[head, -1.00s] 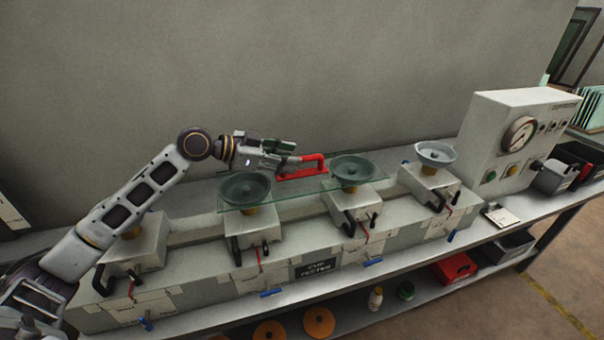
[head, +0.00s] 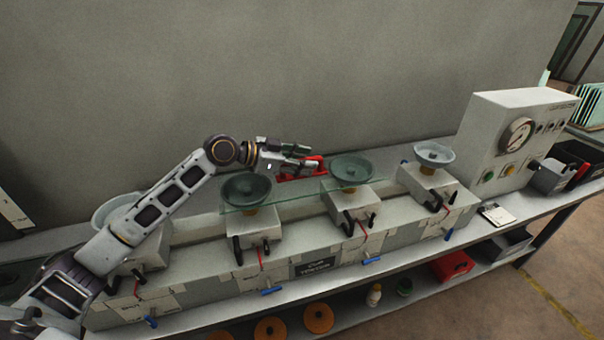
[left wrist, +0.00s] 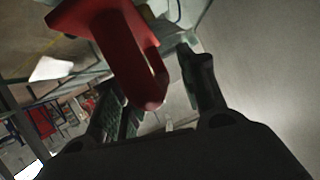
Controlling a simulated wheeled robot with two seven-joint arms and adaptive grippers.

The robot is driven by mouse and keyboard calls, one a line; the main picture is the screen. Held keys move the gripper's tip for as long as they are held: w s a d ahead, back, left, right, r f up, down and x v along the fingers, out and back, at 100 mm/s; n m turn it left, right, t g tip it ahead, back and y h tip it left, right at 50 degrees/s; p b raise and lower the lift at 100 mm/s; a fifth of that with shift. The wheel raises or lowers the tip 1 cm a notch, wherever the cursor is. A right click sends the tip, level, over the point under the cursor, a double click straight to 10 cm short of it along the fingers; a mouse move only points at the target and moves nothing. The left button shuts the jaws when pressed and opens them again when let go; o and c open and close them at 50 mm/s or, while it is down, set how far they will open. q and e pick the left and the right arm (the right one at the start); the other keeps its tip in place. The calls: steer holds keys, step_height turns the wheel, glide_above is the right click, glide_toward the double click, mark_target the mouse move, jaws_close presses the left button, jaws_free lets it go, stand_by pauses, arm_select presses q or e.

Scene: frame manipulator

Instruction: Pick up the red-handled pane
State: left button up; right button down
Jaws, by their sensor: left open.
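The clear glass pane (head: 290,197) lies across two dark suction cups, the left-middle cup (head: 246,187) and the right-middle cup (head: 351,170). Its red handle (head: 302,177) stands between these cups, partly hidden behind my left gripper (head: 308,157). The gripper is open at the handle's upper side. In the left wrist view the red handle (left wrist: 122,55) looms large in front of the open fingers (left wrist: 160,92). I cannot tell whether the fingers touch it. My right gripper is out of view.
A pale cup (head: 434,155) stands at right and another pale cup (head: 112,210) at left, beside my arm. A gauge box (head: 510,140) is at the right end. The grey wall (head: 300,70) rises behind the bench. Bins and discs sit on the lower shelf.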

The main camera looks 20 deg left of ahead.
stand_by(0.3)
arm_select(q)
jaws_close()
stand_by(0.3)
steer(key=shift+r, duration=0.15)
